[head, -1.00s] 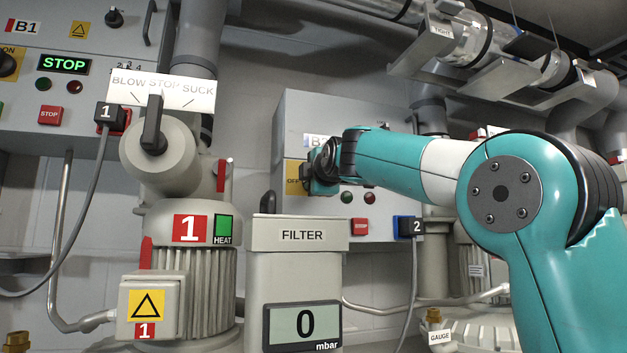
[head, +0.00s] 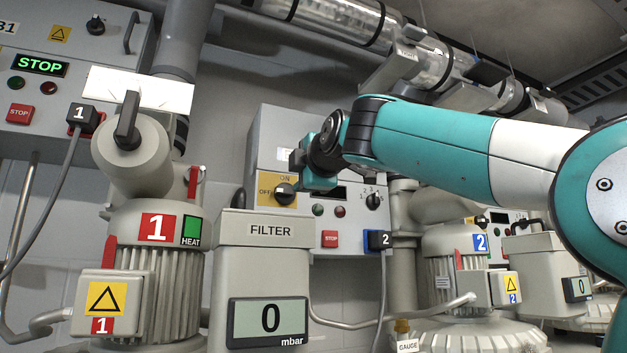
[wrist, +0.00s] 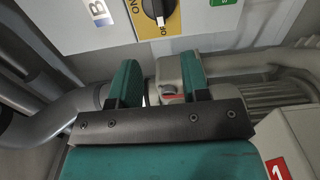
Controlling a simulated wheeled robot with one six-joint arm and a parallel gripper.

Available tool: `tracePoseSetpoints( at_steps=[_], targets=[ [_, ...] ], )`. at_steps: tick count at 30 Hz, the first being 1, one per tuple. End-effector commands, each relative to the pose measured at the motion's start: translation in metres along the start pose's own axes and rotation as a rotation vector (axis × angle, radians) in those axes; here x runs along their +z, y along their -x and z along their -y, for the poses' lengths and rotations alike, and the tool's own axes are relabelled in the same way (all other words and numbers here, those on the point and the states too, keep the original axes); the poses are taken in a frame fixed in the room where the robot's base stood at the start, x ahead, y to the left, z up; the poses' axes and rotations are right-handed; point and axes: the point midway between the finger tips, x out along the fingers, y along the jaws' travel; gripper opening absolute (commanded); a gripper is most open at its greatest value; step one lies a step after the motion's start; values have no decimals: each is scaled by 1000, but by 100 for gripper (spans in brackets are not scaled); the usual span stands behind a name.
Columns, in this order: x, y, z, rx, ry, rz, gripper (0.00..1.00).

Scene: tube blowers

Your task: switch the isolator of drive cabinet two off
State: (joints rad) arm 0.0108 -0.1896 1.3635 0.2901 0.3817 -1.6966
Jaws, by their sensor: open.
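Drive cabinet two (head: 262,140) is the grey box in the middle of the head view. Its isolator (head: 285,193) is a black knob on a yellow plate, with ON at the top and OFF at the left. In the wrist view the isolator (wrist: 157,8) is cut by the top edge, and its white-tipped handle points to OFF. My gripper (head: 297,160) is open in front of the cabinet, just above the isolator in the head picture. In the wrist view its two fingers (wrist: 158,78) are apart with nothing between them, clear of the knob.
The filter box (head: 262,232) stands in front, below the isolator. Blower one (head: 150,260) is at left and blower two (head: 455,270) at right. A red stop button (head: 330,239) and a selector knob (head: 374,200) are on the same cabinet. Pipes run overhead.

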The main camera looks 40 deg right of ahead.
Motion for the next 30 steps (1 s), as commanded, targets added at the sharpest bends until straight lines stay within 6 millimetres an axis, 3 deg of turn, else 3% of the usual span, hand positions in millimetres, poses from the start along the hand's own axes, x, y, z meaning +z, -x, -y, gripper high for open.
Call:
tracePoseSetpoints(
  at_steps=[3,9,30],
  targets=[
    [-1,25,2,2,-1,-3,43],
    [-1,47,1,-1,1,-2,43],
    [0,51,-3,-1,1,0,43]
  ],
)
